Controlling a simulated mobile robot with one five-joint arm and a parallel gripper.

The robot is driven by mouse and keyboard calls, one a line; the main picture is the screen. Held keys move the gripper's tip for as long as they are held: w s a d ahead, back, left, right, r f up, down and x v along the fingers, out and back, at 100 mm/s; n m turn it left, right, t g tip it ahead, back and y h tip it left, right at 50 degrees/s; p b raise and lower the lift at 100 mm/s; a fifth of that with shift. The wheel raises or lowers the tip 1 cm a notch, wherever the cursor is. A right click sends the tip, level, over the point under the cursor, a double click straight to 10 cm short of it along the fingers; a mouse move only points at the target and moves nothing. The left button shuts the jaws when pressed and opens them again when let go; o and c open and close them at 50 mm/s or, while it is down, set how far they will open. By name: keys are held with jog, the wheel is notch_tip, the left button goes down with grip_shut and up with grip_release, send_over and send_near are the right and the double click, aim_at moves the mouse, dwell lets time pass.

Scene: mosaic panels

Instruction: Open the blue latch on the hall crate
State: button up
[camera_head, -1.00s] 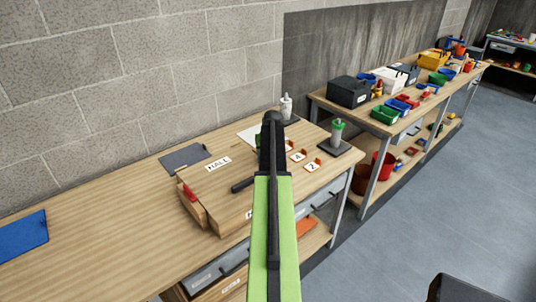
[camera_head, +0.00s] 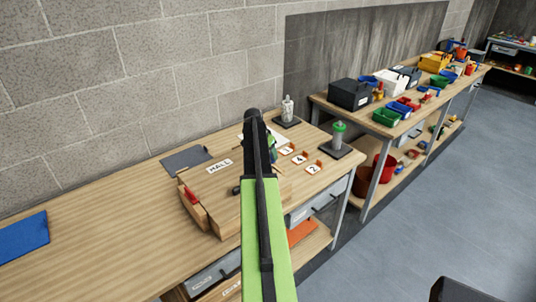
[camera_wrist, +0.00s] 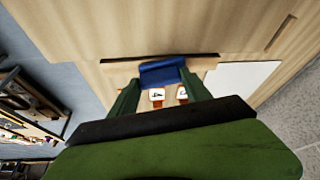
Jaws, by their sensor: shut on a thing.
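The hall crate is a light wooden box with a white HALL label (camera_head: 219,166) on its top in the head view. A red latch (camera_head: 191,196) sits on its left end. The crate's far end is mostly hidden behind my arm. In the wrist view, the blue latch (camera_wrist: 161,71) lies between the tips of my green fingers, against the wood. My gripper (camera_wrist: 163,82) is shut on it, one finger at each side. In the head view, my gripper (camera_head: 270,147) is partly hidden by my arm.
Numbered tags (camera_head: 300,160) stand to the right of my gripper. A grey mat (camera_head: 186,159) lies behind the crate. The bench's left part is clear except for a blue mat (camera_head: 24,236).

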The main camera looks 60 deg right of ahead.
jog(key=shift+d+m+g, duration=0.2)
jog(key=shift+m+g, duration=0.1)
jog(key=shift+m, duration=0.6)
jog(key=o, duration=1.4)
jog(key=shift+c, duration=0.2)
jog(key=p+v, duration=1.6)
jog(key=v, duration=0.1)
jog(key=shift+r, duration=0.25)
jog(key=shift+w, duration=0.15)
